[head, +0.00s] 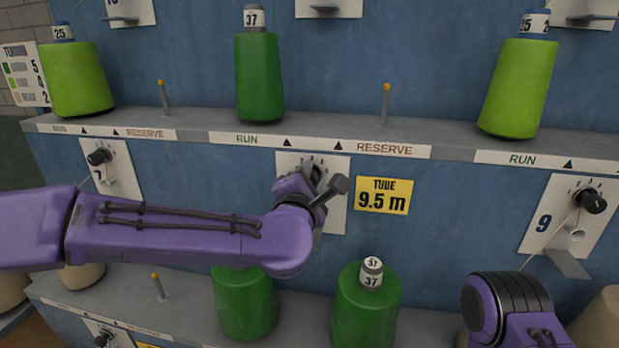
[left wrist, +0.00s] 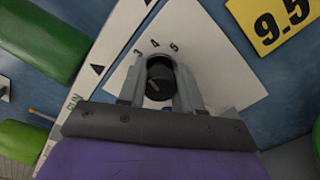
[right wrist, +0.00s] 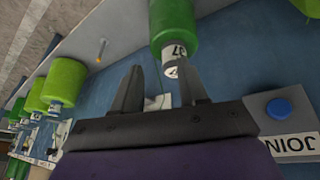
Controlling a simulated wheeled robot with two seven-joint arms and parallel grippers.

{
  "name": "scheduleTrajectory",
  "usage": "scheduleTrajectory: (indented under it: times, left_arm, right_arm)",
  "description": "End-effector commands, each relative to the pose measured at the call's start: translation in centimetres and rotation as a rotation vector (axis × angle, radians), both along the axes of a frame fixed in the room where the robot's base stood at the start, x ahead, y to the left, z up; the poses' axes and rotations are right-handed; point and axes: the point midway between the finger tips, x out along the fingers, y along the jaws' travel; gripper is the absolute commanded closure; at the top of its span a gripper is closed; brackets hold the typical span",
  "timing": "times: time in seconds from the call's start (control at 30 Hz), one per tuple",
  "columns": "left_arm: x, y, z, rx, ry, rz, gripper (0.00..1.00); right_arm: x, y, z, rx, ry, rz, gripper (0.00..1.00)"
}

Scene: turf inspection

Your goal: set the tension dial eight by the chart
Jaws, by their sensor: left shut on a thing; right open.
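My left gripper (head: 316,190) is shut on the black knob (left wrist: 158,80) of the middle dial plate (head: 338,165), between the plates of dial seven (head: 112,170) and dial nine (head: 570,212). The left wrist view shows a finger on each side of the knob and scale marks 3, 4 and 5 above it. The plate's own number is hidden by my arm. The chart (head: 25,75) hangs at the far left, partly hidden by a cone; its colour swatches and figures are hard to read. My right gripper (right wrist: 160,82) is open and empty, facing the lower cones.
A dark green cone (head: 259,80) labelled 37 stands on RUN above the middle dial; the RESERVE peg (head: 385,103) is bare. A yellow tag (head: 384,196) reads TUBE 9.5 m. Green cones (head: 366,310) stand on the lower shelf. A blue button (right wrist: 278,108) shows in the right wrist view.

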Motion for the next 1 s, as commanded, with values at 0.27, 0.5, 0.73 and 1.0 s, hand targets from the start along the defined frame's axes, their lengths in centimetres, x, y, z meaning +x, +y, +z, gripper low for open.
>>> scheduleTrajectory:
  times: [0.27, 0.5, 0.73, 1.0]
  left_arm:
    - [0.0, -0.1, 0.2, 0.257, -0.053, -0.001, 0.96]
    - [0.0, -0.1, 0.1, 0.482, -0.098, -0.001, 0.96]
    - [0.0, -0.1, 0.1, 0.694, -0.140, -0.001, 0.96]
    - [-0.1, -0.1, -0.1, 0.914, -0.182, -0.002, 0.96]
  right_arm:
    - [0.0, 0.0, 0.6, 0.000, 0.000, 0.000, 0.57]
    - [0.0, 0.0, 1.2, 0.000, 0.000, 0.000, 0.57]
    - [0.0, 0.0, 1.9, 0.000, 0.000, 0.000, 0.57]
    - [0.0, 0.0, 2.7, 0.000, 0.000, 0.000, 0.57]
